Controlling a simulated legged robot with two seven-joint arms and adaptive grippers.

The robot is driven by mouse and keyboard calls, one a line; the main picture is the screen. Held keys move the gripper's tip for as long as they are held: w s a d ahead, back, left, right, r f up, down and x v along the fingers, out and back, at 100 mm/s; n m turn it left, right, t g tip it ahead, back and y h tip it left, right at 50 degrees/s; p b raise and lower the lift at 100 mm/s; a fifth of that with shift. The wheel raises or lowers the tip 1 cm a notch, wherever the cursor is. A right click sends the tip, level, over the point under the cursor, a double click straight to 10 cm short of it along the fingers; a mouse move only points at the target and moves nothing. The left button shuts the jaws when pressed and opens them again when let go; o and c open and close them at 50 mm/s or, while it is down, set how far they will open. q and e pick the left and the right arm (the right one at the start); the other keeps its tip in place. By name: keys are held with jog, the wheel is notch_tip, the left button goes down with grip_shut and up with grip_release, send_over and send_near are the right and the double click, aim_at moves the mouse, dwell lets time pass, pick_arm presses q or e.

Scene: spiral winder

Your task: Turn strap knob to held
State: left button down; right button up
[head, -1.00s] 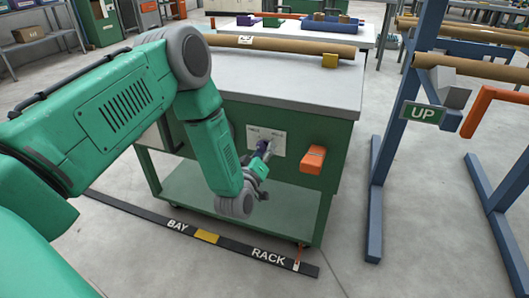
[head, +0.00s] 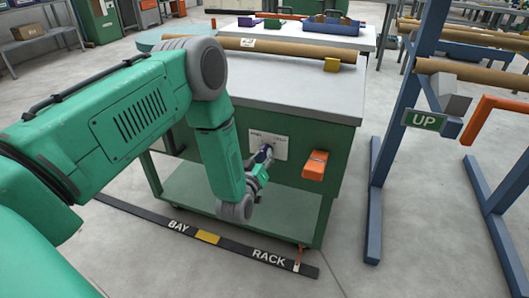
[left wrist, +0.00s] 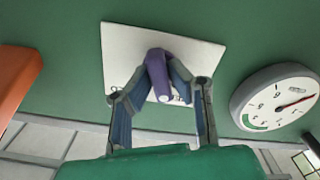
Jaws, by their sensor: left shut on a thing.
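The purple strap knob (left wrist: 159,76) sticks out from a white label plate (left wrist: 120,60) on the green side of the cart. In the left wrist view it stands nearly upright, leaning slightly. My left gripper (left wrist: 160,80) is shut on the knob, one finger on each side. In the head view my left gripper (head: 264,157) is at the plate (head: 281,142), where the knob is mostly hidden. The lettering on the plate is too small or covered to read surely. My right gripper is not in view.
An orange box (head: 315,165) juts out right of the plate. A round gauge (left wrist: 275,99) shows in the left wrist view. A cardboard tube (head: 285,52) lies on the cart top (head: 310,90). A blue rack post (head: 390,160) with an UP sign (head: 423,119) stands right.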

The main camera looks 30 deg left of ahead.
pick_arm(q)
jog(key=m+p, duration=0.1)
jog(key=m, duration=0.2)
jog(key=m+p, duration=0.1)
jog(key=m, duration=0.2)
jog(key=shift+m+p, duration=0.3)
jog(key=shift+p, duration=0.1)
jog(key=m, duration=0.3)
jog(key=shift+p, duration=0.4)
jog(key=shift+s+f+m, duration=0.1)
jog(key=shift+f+m, duration=0.05)
jog(key=shift+m, duration=1.35)
jog(key=c, duration=1.5)
grip_release()
jog(key=shift+c, duration=0.2)
